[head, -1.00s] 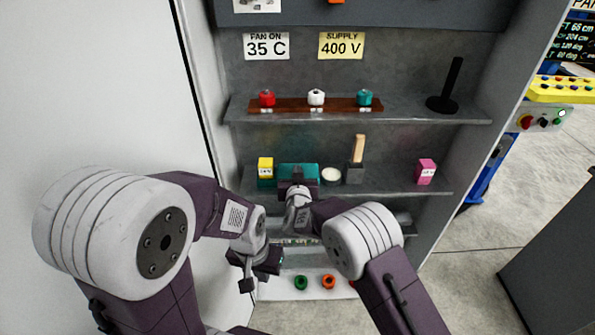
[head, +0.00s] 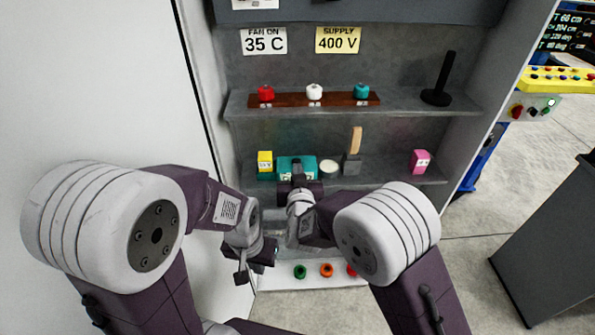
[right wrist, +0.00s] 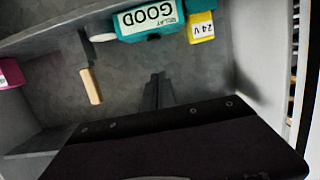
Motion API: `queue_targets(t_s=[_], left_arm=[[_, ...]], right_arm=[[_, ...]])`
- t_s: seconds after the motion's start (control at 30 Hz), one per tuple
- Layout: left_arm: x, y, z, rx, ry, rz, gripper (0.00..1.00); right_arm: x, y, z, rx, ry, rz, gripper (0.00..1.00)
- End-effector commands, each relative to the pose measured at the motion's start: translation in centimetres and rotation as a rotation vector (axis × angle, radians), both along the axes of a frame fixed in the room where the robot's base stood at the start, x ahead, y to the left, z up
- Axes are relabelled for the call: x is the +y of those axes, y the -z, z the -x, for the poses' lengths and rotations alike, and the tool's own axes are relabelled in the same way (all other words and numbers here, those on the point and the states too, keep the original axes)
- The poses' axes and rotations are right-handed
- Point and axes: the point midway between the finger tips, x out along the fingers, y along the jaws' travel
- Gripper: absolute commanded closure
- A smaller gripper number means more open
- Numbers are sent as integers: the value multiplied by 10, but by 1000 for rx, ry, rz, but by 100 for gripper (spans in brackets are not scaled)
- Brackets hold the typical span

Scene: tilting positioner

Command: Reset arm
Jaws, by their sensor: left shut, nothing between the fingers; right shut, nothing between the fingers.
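My right gripper (head: 298,167) is in front of the middle shelf, overlapping the teal relay box in the head view. In the right wrist view its fingers (right wrist: 158,80) are together with nothing between them. My left gripper (head: 241,278) hangs lower, at the left side of the cabinet, below the middle shelf. It is shut and empty, partly hidden by its own wrist. The teal relay box (head: 284,172), marked GOOD in the right wrist view (right wrist: 149,20), stands on the middle shelf, apart from the fingers there.
The middle shelf (head: 395,177) also holds a yellow 24 V block (head: 265,162), a white round item (head: 329,167), a wooden-handled tool (head: 355,142) and a pink block (head: 420,161). Above are red, white and teal knobs and a black post (head: 445,80). A white panel (head: 90,80) closes the left side.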

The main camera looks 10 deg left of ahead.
Motion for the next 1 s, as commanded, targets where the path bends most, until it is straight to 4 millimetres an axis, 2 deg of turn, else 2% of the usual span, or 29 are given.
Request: queue_targets(t_s=[0.57, 0.67, 0.77, 0.87, 0.9, 0.97, 1.0], left_arm=[[0, 0, 0, 0, 0, 0, 100], [0, -2, 0, 0, 0, 0, 100], [0, -7, 0, 0, 0, 0, 100], [0, -15, 0, 0, 0, 0, 100], [0, -19, 0, 0, 0, 0, 100], [0, -27, 0, 0, 0, 0, 100], [0, -32, 0, 0, 0, 0, 100]], right_arm=[[0, 0, -1, -1, 0, 0, 100], [-8, -2, -6, -2, 17, -1, 100], [-46, -30, -31, -30, 97, -29, 100], [-119, -78, -58, -80, 225, -59, 100], [-155, -96, -64, -90, 271, -58, 100], [-213, -112, -61, -42, 317, -43, 100], [-250, -110, -49, 38, 333, -28, 100]])
